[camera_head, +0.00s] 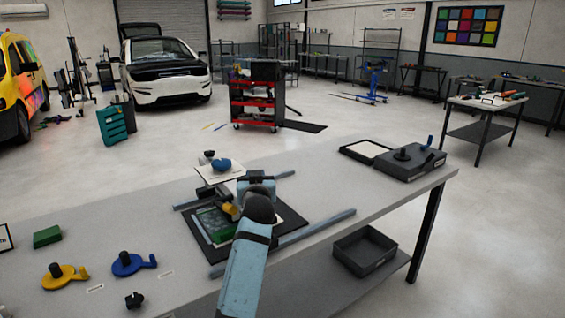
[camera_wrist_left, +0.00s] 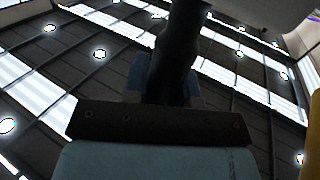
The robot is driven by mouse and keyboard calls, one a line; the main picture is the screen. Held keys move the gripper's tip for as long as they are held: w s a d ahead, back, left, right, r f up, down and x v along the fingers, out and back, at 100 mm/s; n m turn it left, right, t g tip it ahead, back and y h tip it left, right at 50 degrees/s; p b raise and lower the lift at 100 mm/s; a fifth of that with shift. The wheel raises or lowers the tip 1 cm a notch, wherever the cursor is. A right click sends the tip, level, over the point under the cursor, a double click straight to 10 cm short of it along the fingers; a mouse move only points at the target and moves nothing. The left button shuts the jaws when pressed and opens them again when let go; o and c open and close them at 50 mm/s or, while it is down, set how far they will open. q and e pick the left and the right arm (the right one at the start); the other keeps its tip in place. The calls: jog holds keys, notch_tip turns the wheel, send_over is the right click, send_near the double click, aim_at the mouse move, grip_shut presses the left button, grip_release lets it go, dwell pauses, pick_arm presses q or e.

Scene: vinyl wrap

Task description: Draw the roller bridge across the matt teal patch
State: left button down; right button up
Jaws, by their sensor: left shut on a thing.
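My left arm comes in from the bottom middle. Its gripper (camera_head: 232,208) is low over the patch, mostly hidden behind its own wrist, and is shut on the roller bridge. Of the roller bridge, a small yellow part (camera_head: 229,209) seems to show beside the wrist at the patch's upper right edge; the rest is hidden. The left wrist view shows mainly my own arm, the ceiling and a yellow edge at right. My right gripper is not in view.
Grey-blue rails (camera_head: 318,229) run along the mat's near and far sides. A yellow tool (camera_head: 66,277), a blue tool (camera_head: 132,264) and a green block (camera_head: 47,236) lie at left. A dark box (camera_head: 411,162) stands at the bench's right end. Bare bench lies between.

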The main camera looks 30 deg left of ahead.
pick_arm(q)
jog(key=s+a+p, duration=0.2)
jog(key=s+a, duration=0.1)
jog(key=s, duration=0.3)
jog(key=shift+s, duration=0.4)
jog(key=c, duration=1.3)
grip_release()
jog(key=o, duration=0.4)
jog(key=shift+s, duration=0.15)
jog(key=shift+c, duration=0.2)
jog(key=shift+s+a, duration=0.1)
